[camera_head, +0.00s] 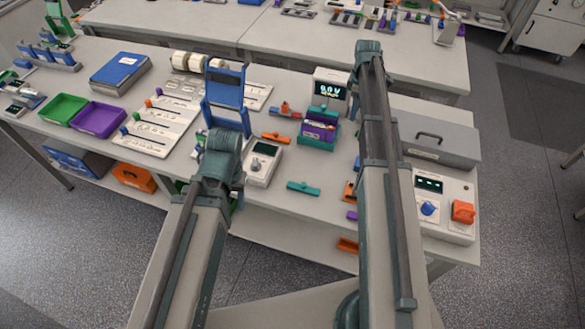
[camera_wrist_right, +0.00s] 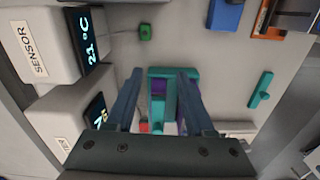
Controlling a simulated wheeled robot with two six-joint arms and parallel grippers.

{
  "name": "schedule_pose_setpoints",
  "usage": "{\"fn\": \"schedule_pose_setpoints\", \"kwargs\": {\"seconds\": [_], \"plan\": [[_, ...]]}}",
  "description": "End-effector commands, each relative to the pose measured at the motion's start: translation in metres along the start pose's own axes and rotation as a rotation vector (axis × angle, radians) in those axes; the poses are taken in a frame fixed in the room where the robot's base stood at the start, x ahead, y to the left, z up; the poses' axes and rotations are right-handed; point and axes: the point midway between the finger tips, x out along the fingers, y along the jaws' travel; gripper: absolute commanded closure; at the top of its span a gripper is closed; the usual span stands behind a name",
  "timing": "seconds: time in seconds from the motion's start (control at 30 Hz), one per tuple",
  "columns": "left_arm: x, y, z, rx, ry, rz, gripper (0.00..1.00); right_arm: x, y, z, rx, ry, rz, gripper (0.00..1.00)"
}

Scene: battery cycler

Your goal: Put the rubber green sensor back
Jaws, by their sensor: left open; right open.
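In the right wrist view a small green block (camera_wrist_right: 146,32), seemingly the rubber green sensor, lies on the pale tabletop. It is right of a white box labelled SENSOR (camera_wrist_right: 35,48) with a 21 °C display. My right gripper (camera_wrist_right: 159,77) is open and empty, pointing down over a teal cradle (camera_wrist_right: 158,72) with a purple block. The green block is apart from the fingers, above them in the picture. In the head view my right arm seems to hide the green block and SENSOR box. The hand of my left arm is hidden there behind its own arm.
The cradle also stands in the head view (camera_head: 316,142), before a 0.0 V display box (camera_head: 332,88). A teal bar (camera_head: 303,188) lies in front. A blue frame (camera_head: 224,90), grey meter (camera_head: 263,163), grey case (camera_head: 440,143) and control box (camera_head: 446,208) surround this area.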

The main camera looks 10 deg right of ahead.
Motion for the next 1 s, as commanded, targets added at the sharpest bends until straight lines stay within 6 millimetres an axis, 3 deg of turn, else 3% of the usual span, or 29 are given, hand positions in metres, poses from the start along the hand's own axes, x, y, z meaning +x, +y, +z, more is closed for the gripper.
{"fn": "schedule_pose_setpoints", "kwargs": {"seconds": [0.03,0.2,0.3,0.4,0.5,0.6,0.7,1.0], "plan": [[0.000,0.000,0.000,0.000,0.000,0.000,0.50,0.000,-0.040,-0.023,0.023,-0.006,-0.002,0.46],[0.000,0.000,0.000,0.000,0.000,0.000,0.50,-0.001,-0.179,-0.091,0.215,-0.039,0.007,0.46],[0.000,0.000,0.000,0.000,0.000,0.000,0.50,-0.001,-0.255,-0.111,0.334,-0.057,0.020,0.46],[0.000,0.000,0.000,0.000,0.000,0.000,0.50,-0.001,-0.317,-0.117,0.439,-0.068,0.037,0.46],[0.000,0.000,0.000,0.000,0.000,0.000,0.50,-0.001,-0.362,-0.118,0.524,-0.074,0.053,0.46],[0.000,0.000,0.000,0.000,0.000,0.000,0.50,-0.002,-0.389,-0.116,0.583,-0.077,0.065,0.46],[0.000,0.000,0.000,0.000,0.000,0.000,0.50,-0.002,-0.402,-0.115,0.618,-0.078,0.072,0.46],[0.000,0.000,0.000,0.000,0.000,0.000,0.50,-0.002,-0.404,-0.116,0.632,-0.078,0.073,0.46]]}}
